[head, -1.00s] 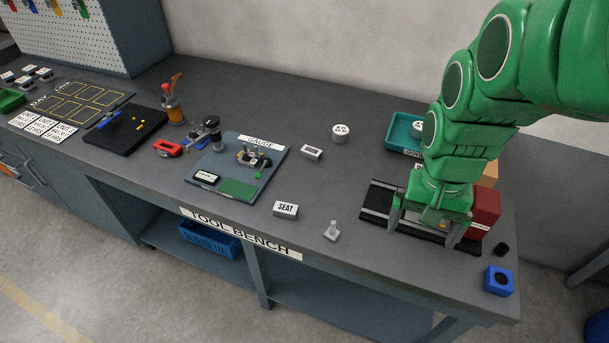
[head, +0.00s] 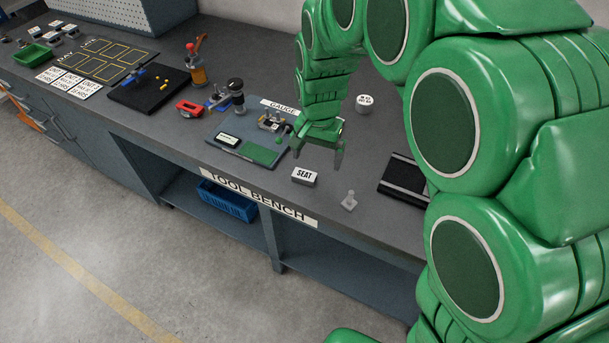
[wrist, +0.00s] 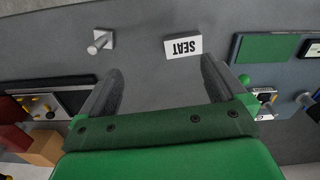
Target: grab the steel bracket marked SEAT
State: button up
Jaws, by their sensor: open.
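The steel bracket marked SEAT (head: 304,176) is a small block with a white label. It stands on the dark bench top near the front edge, right of the gauge board. It also shows in the wrist view (wrist: 183,46), upside down, beyond the fingertips and nearer the right-hand finger. My gripper (head: 320,157) is open and empty, above the bench and just behind the bracket in the head view. In the wrist view its two dark fingers (wrist: 160,78) are spread wide, with bare bench between them. The bracket is apart from both fingers.
A small grey peg on a base (head: 349,201) stands right of the bracket. The gauge board (head: 229,149) with its fixture lies close on the left. A black rail (head: 402,180) lies to the right, partly behind my arm.

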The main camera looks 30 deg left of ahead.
aim_at(302, 178)
jog(key=a, duration=0.1)
jog(key=a+f, duration=0.2)
jog(key=shift+s+a, duration=0.25)
jog(key=shift+a+f, duration=0.1)
jog(key=shift+f, duration=3.8)
jog(key=c, duration=1.1)
jog(key=shift+r, duration=0.1)
jog(key=shift+c, duration=0.2)
